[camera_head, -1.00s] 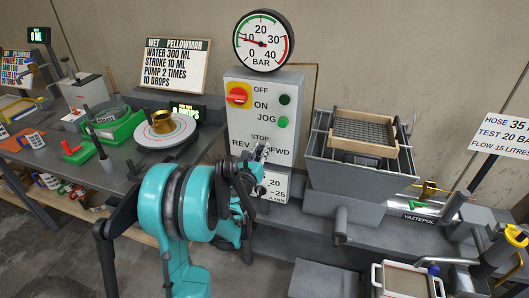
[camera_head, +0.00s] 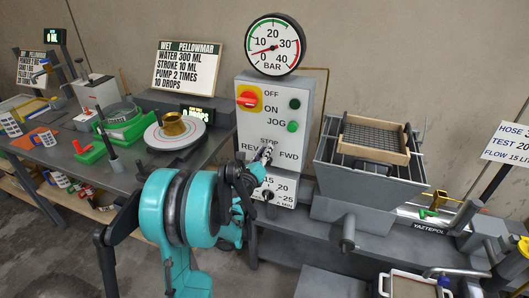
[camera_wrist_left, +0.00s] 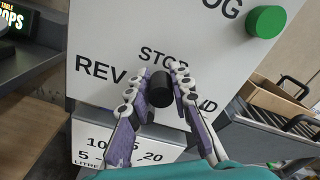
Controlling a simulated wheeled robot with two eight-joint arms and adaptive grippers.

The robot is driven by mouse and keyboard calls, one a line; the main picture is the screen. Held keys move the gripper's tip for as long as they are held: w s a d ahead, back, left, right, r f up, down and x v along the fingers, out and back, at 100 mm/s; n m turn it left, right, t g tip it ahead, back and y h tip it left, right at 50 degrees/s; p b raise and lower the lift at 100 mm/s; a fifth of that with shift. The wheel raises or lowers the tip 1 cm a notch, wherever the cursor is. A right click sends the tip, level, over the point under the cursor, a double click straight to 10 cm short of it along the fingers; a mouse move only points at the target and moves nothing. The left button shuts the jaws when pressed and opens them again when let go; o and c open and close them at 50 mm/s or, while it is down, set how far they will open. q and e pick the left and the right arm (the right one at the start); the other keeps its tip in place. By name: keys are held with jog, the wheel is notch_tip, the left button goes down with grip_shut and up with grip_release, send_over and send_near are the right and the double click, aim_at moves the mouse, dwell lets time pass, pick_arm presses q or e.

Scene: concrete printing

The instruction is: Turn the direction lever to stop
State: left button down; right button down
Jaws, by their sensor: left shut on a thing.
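The direction lever shows in the left wrist view as a black knob (camera_wrist_left: 160,86), just below the STOP label and between REV and FWD. It sits on the light grey control panel (camera_head: 262,112). My left gripper (camera_head: 265,156) is at the lever, below STOP; its two purple-grey fingers in the left wrist view (camera_wrist_left: 162,92) are on both sides of the knob and shut on it. The knob's end faces the camera, so its exact tilt is hard to tell. The fingers partly hide FWD. My right gripper is not in view.
A red and yellow switch (camera_head: 249,98) and a green JOG button (camera_head: 292,127) are on the panel. Below the lever is a dial plate (camera_head: 281,186). A pressure gauge (camera_head: 275,45) stands above. A grey hopper (camera_head: 365,180) stands to the right, a cluttered bench (camera_head: 130,181) to the left.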

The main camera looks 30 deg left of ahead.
pick_arm(q)
jog(key=c, duration=1.4)
grip_release()
jog(key=shift+d, duration=0.15)
jog(key=shift+o, duration=0.2)
jog(key=shift+s, duration=0.1)
jog(key=shift+s, duration=0.35)
jog(key=v, duration=1.1)
jog(key=shift+d, duration=0.1)
